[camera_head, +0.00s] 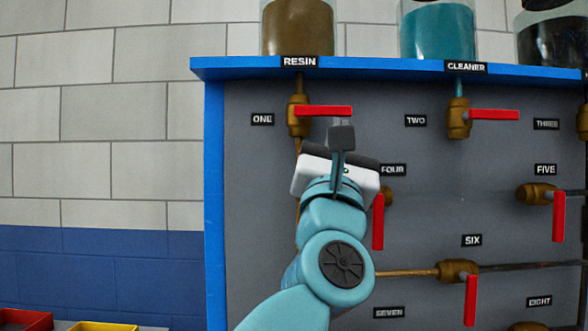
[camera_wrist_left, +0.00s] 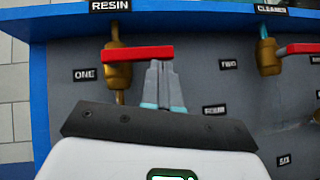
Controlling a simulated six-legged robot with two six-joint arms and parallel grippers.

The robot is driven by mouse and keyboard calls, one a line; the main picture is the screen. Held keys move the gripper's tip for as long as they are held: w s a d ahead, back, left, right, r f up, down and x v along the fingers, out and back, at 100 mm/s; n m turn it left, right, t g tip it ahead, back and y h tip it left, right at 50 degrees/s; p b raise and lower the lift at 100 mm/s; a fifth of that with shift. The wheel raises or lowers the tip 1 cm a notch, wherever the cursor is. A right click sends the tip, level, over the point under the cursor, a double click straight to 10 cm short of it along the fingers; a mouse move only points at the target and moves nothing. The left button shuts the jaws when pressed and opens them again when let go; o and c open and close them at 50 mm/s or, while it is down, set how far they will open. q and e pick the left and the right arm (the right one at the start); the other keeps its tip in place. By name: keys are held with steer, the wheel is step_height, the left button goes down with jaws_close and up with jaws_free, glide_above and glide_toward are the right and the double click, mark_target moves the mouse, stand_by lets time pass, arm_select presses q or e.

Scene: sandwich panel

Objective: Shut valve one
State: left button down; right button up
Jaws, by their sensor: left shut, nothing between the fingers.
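Valve one has a brass body (camera_head: 299,116) on a vertical pipe under the RESIN label, right of the ONE label (camera_head: 262,119). Its red handle (camera_head: 322,111) lies level, pointing right, across the pipe. The left wrist view also shows this handle (camera_wrist_left: 138,53) and the brass body (camera_wrist_left: 118,73). My left gripper (camera_head: 341,124) is shut and empty, its fingertips just below the right end of the handle. In the left wrist view the fingertips (camera_wrist_left: 160,68) come up close to the handle's underside; whether they touch it I cannot tell. My right gripper is not in view.
Valve two (camera_head: 459,118) has a level red handle to the right. Valve four's red handle (camera_head: 378,222) hangs down beside my left wrist. More valves and pipes cover the grey panel. A blue shelf (camera_head: 385,69) with jars runs above. Red and yellow bins (camera_head: 103,326) stand low left.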

arm_select(q)
steer(key=s+f+b, duration=0.7)
steer(key=f+b, duration=0.3)
steer(key=f, duration=0.1)
steer(key=shift+b, duration=0.3)
steer(key=shift+d, duration=0.1)
